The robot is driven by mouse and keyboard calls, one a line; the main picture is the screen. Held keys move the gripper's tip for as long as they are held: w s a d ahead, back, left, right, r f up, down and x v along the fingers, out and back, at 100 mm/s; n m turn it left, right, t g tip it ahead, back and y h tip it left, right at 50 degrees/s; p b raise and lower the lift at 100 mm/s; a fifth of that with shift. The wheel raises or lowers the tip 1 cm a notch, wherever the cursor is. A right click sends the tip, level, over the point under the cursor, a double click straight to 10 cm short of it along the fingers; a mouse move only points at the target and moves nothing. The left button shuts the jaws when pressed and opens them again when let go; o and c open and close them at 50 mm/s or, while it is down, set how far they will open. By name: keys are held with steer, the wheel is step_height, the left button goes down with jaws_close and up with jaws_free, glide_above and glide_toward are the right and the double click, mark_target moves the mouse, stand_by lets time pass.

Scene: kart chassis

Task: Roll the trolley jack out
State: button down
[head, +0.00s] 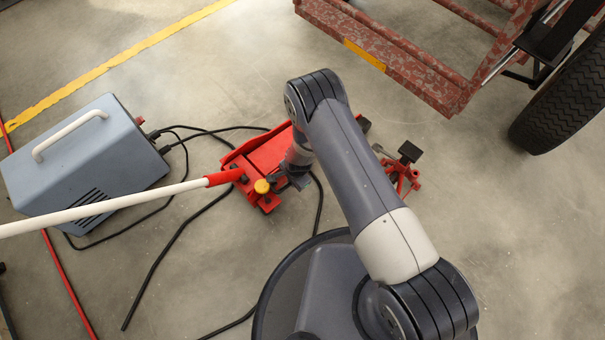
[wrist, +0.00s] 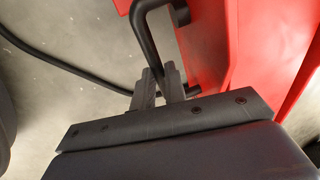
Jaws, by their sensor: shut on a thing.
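The red trolley jack (head: 262,152) stands on the concrete floor in the middle of the head view, clear of the kart chassis. Its long white handle (head: 110,208) runs out to the left edge from a red socket. My gripper (head: 297,180) is down at the jack's side, partly hidden by my arm. In the wrist view my gripper (wrist: 159,88) is shut on a black bar handle (wrist: 139,30) fixed to the jack's red side (wrist: 220,45). My arm hides part of the jack.
A blue-grey welder box (head: 85,160) stands left of the jack, with black cables (head: 165,250) on the floor around it. A red jack stand (head: 402,172) is close on the right. The kart chassis (head: 400,60) and a tyre (head: 560,100) are at upper right.

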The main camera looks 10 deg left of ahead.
steer(key=shift+s+a+f, duration=0.1)
steer(key=shift+s, duration=0.3)
steer(key=c, duration=1.5)
jaws_free()
steer(key=shift+w, duration=0.1)
steer(key=shift+o, duration=0.2)
step_height(320, 180, up, 11)
steer(key=s+d+p, duration=0.1)
steer(key=p, duration=0.3)
steer(key=shift+d+f, duration=0.15)
steer(key=shift+d, duration=0.1)
